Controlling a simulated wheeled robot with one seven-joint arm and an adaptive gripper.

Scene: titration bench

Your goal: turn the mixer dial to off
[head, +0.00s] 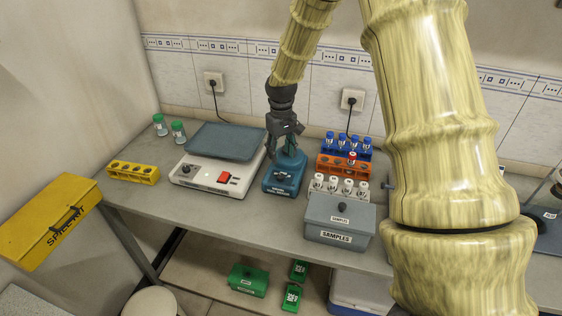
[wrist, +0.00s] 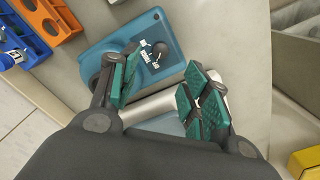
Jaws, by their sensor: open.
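The blue mixer (head: 283,180) stands on the bench between the balance and the sample racks. Its dial (wrist: 159,48) is a small black knob on the blue face in the wrist view, beside small white labels too small to read. I cannot tell which mark the dial points to. My gripper (head: 285,151) is above the mixer with its fingers pointing down. In the wrist view my gripper (wrist: 161,72) is open, its green-padded fingers apart and nothing held between them. The dial shows beyond the fingertips, between their lines. Part of the mixer is hidden by the fingers.
A balance (head: 210,177) stands left of the mixer. An orange rack (head: 340,165) and a grey samples box (head: 340,222) stand to its right. A yellow rack (head: 133,173) is at the bench's left. Bare bench (head: 235,213) lies in front of the mixer.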

